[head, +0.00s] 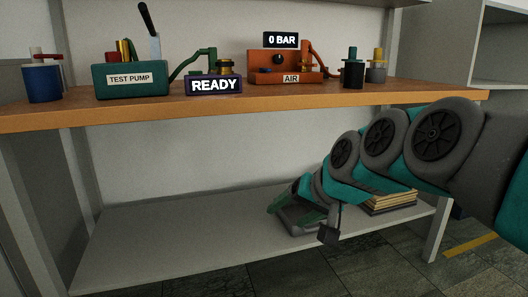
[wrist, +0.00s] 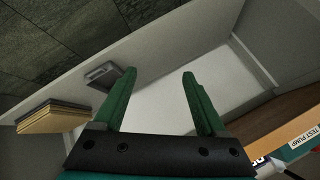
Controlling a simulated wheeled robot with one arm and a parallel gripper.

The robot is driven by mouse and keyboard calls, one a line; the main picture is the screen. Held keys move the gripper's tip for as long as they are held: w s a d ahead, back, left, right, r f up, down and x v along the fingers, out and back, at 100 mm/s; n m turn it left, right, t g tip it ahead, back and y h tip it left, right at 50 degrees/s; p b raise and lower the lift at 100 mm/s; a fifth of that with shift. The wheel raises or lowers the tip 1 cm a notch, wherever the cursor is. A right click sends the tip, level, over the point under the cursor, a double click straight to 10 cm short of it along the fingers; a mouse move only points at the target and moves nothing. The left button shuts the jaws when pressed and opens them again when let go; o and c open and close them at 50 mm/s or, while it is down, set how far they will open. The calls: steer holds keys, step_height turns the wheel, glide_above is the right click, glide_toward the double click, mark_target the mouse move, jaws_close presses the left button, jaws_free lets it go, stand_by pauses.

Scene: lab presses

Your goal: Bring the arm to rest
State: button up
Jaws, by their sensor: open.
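My arm (head: 385,135) reaches in from the right and slants down to the left, in front of the bench. My gripper (head: 276,204) is below the level of the bench top, over or in front of the lower shelf (head: 180,225). The links partly hide it in the head view. In the wrist view my gripper (wrist: 160,75) shows two green fingers spread apart with nothing between them. The pale shelf surface lies beyond them.
The wooden bench top (head: 220,100) holds the test pump (head: 138,79), the READY box (head: 214,86), the AIR unit (head: 285,66) and several small cylinders. A stack of boards (head: 392,204) lies on the lower shelf, and a small grey tray (wrist: 102,75) shows beside the left finger.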

steer(key=s+d+f+n+g+h, duration=0.1)
steer(key=s+d+f+g+h, duration=0.15)
steer(key=s+f, duration=0.6)
steer(key=s+d+f+g+h, duration=0.1)
steer(key=s+d+f+g, duration=0.35)
steer(key=s, duration=0.65)
steer(key=s+d+f+n+g+h, duration=0.1)
steer(key=s+d+f+g+h, duration=0.15)
steer(key=s+f, duration=0.6)
step_height(320, 180, up, 14)
steer(key=y+p, duration=0.1)
steer(key=p, duration=1.1)
steer(key=shift+s+t+p, duration=0.3)
steer(key=shift+s+t, duration=0.05)
steer(key=shift+s, duration=0.05)
steer(key=shift+r, duration=0.1)
